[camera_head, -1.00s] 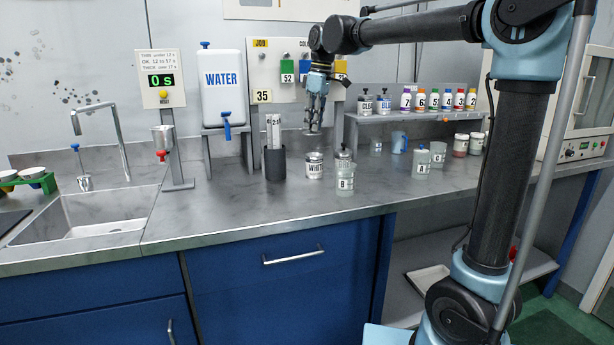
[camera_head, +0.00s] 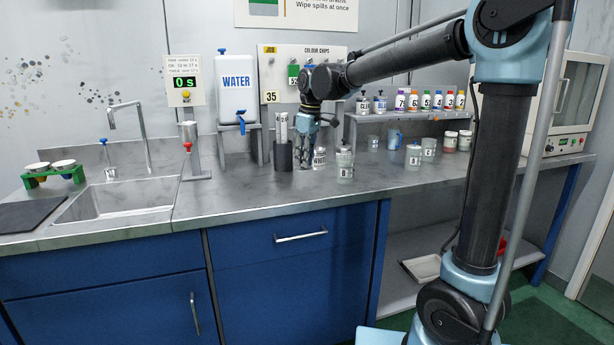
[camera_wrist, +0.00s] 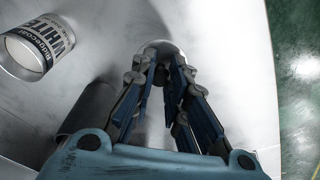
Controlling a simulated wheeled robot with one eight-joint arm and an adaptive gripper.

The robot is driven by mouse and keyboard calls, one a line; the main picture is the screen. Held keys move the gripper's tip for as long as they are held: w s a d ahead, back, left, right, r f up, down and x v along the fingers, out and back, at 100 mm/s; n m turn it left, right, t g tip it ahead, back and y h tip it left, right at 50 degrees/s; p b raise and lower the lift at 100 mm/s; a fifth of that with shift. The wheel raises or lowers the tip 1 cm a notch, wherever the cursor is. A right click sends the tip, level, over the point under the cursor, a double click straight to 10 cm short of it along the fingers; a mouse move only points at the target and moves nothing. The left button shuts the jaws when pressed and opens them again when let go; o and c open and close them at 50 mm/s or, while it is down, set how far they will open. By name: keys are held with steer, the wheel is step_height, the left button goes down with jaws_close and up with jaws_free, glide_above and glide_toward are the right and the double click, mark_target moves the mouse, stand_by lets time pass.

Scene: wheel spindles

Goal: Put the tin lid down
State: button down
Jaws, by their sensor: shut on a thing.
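My gripper (camera_wrist: 166,76) is shut on the tin lid (camera_wrist: 163,47), a pale grey disc at the fingertips, partly hidden by the fingers. The white paint tin (camera_wrist: 58,42), labelled WHITE, stands apart from the lid at the upper left of the wrist view. Its round top shows pale cream. In the head view the tin (camera_head: 320,158) stands on the bench just right of my gripper (camera_head: 304,160). The gripper is low over the bench (camera_head: 245,198). I cannot tell whether the lid touches the bench.
A dark holder (camera_head: 283,158) with pale strips stands close left of my gripper. A jar with a dark top (camera_head: 345,166) stands right of the tin. More jars (camera_head: 413,157) are farther right. The bench front is clear. The sink (camera_head: 115,200) is at left.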

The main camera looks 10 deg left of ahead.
steer(key=shift+w+d+f, duration=0.1)
steer(key=shift+d+f, duration=0.05)
steer(key=shift+f, duration=2.3)
steer(key=shift+f, duration=0.1)
steer(key=c, duration=1.6)
jaws_free()
steer(key=shift+o, duration=0.2)
